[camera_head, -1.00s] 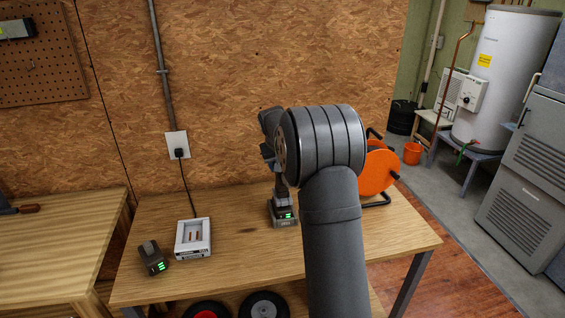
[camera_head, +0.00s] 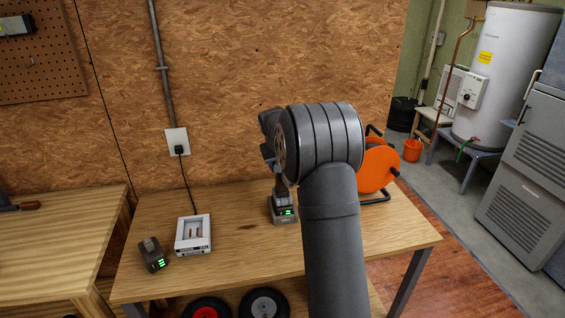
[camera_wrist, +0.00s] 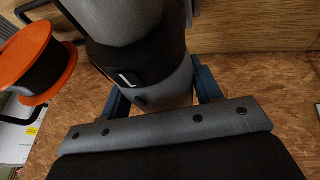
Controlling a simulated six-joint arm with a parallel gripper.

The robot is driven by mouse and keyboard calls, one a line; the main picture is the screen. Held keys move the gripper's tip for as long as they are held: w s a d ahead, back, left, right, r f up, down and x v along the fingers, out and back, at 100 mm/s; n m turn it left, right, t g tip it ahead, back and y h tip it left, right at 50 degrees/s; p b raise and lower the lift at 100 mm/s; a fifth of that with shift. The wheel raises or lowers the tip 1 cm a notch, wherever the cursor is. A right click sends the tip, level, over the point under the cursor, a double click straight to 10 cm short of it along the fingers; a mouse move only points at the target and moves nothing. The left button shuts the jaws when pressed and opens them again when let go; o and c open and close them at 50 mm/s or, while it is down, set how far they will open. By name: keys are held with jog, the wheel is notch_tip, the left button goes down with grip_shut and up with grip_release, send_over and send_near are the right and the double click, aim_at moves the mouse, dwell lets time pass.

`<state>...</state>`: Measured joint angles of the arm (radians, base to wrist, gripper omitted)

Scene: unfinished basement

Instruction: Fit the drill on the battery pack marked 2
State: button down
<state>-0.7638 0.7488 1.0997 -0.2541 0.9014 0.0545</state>
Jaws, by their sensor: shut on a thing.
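The drill (camera_head: 279,188) stands upright on the workbench, partly hidden behind my arm in the head view. A battery pack (camera_head: 285,216) with green lights is at the foot of its handle; I see no clear gap between them. A second dark battery pack (camera_head: 152,256) with green lights stands apart at the left of the bench. I cannot read a number on either pack. In the wrist view, the blue fingers of my gripper (camera_wrist: 161,95) are shut on the grey and black drill body (camera_wrist: 160,75).
A white charger (camera_head: 193,234) lies left of the drill, its cord running to a wall outlet (camera_head: 177,142). An orange cable reel (camera_head: 375,170) stands close right of my arm. The workbench (camera_head: 240,263) is clear at the front.

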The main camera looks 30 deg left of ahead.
jog(key=shift+s+d+f, duration=0.1)
jog(key=shift+f, duration=0.65)
dwell(0.7)
jog(key=shift+c, duration=1.8)
grip_release()
jog(key=shift+r, duration=0.15)
jog(key=v, duration=1.7)
jog(key=shift+r, duration=0.2)
jog(key=shift+f, duration=0.1)
jog(key=x, duration=1.7)
